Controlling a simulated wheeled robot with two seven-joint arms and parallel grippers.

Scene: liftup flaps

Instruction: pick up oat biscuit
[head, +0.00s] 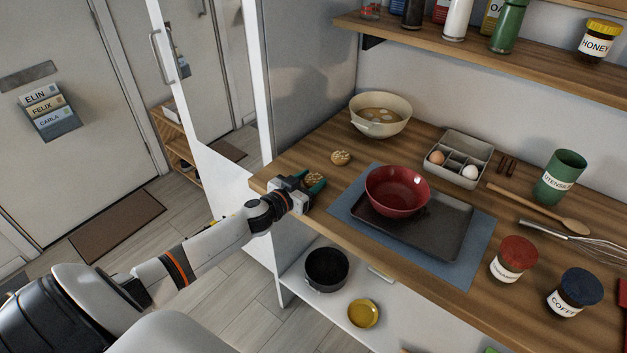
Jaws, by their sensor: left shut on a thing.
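One oat biscuit (314,179), round and golden brown, is at the left end of the wooden counter, between the fingers of my left gripper (311,184). The gripper has dark green fingertips and is shut on this biscuit, low over the counter near its front edge. The fingers hide part of the biscuit. A second, similar biscuit (340,157) lies free on the counter, a little further back. My right gripper does not show.
A cream bowl (366,127) stands behind the biscuits. A red bowl (397,187) sits on a dark tray (437,239) over a blue mat (474,268) to the right. An egg box (481,148) stands behind. A wooden shelf (400,33) hangs above.

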